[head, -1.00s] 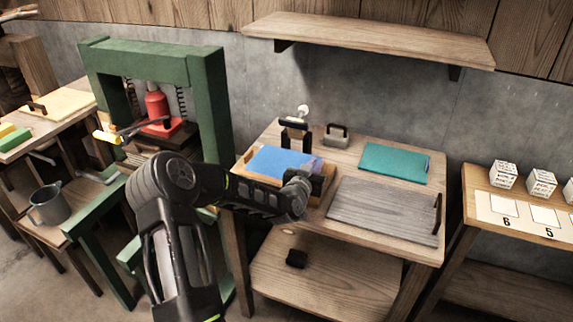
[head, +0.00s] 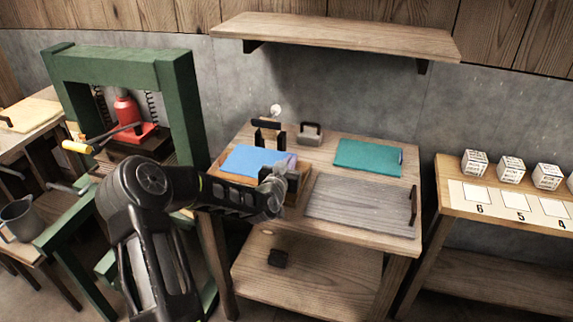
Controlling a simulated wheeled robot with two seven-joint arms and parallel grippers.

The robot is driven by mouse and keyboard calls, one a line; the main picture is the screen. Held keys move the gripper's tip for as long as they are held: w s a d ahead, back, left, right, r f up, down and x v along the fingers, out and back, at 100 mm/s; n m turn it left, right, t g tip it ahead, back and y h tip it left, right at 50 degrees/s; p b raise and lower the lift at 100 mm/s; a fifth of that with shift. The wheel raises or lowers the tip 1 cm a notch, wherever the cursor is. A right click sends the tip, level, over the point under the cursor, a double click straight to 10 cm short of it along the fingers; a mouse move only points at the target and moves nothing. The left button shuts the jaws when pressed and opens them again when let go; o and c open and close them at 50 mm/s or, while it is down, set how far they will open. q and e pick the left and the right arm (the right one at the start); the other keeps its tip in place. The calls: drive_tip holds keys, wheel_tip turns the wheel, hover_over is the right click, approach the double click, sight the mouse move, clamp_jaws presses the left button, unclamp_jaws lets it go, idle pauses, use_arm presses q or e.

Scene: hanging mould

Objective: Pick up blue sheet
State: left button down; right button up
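The blue sheet (head: 252,160) lies in a shallow wooden tray or mould (head: 304,172) at the left of the wooden table. A purplish patch shows at its right end, near my gripper. My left arm comes in from the left, and my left gripper (head: 283,178) is at the front right corner of the blue sheet. Its fingers are small and partly hidden by the wrist, so I cannot tell whether they are open or touch the sheet. My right gripper is not in view.
A teal sheet (head: 368,157) lies at the table's back right. A grey wooden board (head: 360,202) with a dark handle lies in front of it. A black-handled tool (head: 268,128) and a grey metal block (head: 310,134) stand behind. A green press (head: 180,95) stands left; a shelf (head: 340,38) hangs above.

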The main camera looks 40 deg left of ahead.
use_arm(q)
wheel_tip(320, 180, up, 17)
drive_tip(key=b, duration=0.1)
idle(0.3)
idle(0.5)
